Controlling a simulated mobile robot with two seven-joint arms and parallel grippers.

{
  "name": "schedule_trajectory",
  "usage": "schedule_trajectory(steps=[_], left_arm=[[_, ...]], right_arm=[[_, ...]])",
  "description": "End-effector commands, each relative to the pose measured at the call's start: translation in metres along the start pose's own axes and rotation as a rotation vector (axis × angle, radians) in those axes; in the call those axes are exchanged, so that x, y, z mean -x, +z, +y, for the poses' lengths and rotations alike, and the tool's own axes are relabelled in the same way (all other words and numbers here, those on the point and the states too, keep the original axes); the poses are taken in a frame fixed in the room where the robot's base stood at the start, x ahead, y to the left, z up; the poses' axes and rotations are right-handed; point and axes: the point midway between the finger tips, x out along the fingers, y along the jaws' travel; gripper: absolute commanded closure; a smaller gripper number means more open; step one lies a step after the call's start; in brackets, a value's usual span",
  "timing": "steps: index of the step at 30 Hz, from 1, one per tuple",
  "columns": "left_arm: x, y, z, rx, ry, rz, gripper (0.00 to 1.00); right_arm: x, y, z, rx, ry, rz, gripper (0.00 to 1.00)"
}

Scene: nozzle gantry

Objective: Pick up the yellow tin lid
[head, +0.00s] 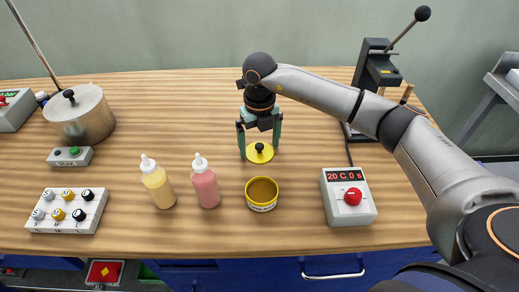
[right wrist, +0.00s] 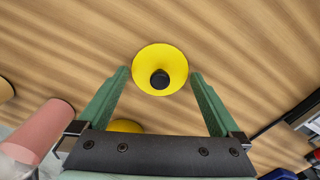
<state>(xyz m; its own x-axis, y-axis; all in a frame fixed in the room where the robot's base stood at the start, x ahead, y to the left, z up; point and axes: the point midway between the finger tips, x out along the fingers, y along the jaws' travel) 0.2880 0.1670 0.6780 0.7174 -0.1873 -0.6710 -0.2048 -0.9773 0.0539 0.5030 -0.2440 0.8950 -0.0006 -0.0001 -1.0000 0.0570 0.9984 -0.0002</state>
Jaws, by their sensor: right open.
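The yellow tin lid (head: 260,154) lies flat on the wooden table, a round yellow disc with a black knob in its middle. In the right wrist view the lid (right wrist: 160,70) sits between and just beyond the fingertips. My right gripper (head: 260,148) points down over the lid, its two green fingers open on either side; whether they touch the lid I cannot tell. In the right wrist view the gripper (right wrist: 160,80) holds nothing. The open yellow tin (head: 262,194) stands nearer the table's front edge. My left gripper does not show.
A pink bottle (head: 205,184) and a cream bottle (head: 157,184) stand left of the tin. A controller with a red knob (head: 349,197) is at the right, a black press (head: 374,72) behind. A metal pot (head: 80,116) and a switch panel (head: 66,211) are at the left.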

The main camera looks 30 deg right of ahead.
Motion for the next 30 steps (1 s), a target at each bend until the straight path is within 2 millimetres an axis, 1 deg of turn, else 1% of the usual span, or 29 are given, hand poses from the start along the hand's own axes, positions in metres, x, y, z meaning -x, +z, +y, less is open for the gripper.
schedule_trajectory(steps=[7,23,24,30], left_arm=[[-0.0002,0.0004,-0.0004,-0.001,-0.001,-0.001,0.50],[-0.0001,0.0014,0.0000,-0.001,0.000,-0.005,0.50],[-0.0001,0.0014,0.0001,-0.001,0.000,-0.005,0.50],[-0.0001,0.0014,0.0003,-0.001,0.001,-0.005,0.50]], right_arm=[[-0.0024,0.0001,0.0000,0.000,0.000,0.000,0.00],[-0.0018,0.0003,0.0000,0.000,0.000,-0.001,0.60],[-0.0017,0.0004,0.0000,0.000,0.000,-0.001,0.61],[-0.0013,0.0004,0.0000,0.000,0.000,-0.001,0.61]])
